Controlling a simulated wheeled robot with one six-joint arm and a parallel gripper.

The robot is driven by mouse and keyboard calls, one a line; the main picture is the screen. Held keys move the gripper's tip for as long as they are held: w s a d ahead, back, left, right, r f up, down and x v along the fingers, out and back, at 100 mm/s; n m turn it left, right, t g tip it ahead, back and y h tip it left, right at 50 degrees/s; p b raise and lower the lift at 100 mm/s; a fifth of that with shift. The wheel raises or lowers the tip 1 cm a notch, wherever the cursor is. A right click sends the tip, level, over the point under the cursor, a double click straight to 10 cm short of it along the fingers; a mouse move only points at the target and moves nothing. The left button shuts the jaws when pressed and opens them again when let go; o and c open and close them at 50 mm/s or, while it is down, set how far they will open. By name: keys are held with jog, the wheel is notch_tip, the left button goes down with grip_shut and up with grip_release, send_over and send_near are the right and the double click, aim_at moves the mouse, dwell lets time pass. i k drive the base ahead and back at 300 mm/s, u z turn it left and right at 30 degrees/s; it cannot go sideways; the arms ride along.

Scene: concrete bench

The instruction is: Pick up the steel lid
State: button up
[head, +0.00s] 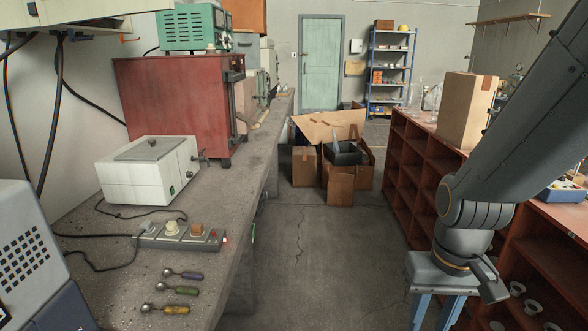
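My gripper (490,281) is far off to the right, low beside the red shelving, at the end of my arm, which reaches down from the upper right. It is well apart from the lid. One dark finger-like part shows; whether the gripper is open or shut is not clear.
A power strip (180,236) with plugs and cables lies before the bath. Several measuring spoons (177,291) lie nearer. A red cabinet (180,100) stands behind the bath. Cardboard boxes (340,185) block the far aisle; the nearer floor (310,270) is clear. A blue-legged stool (440,287) stands right.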

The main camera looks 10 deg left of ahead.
aim_at(153, 149)
jog(key=u, duration=0.15)
jog(key=i, duration=1.45)
jog(key=u, duration=1.4)
jog(key=i, duration=1.1)
jog(key=u, duration=0.9)
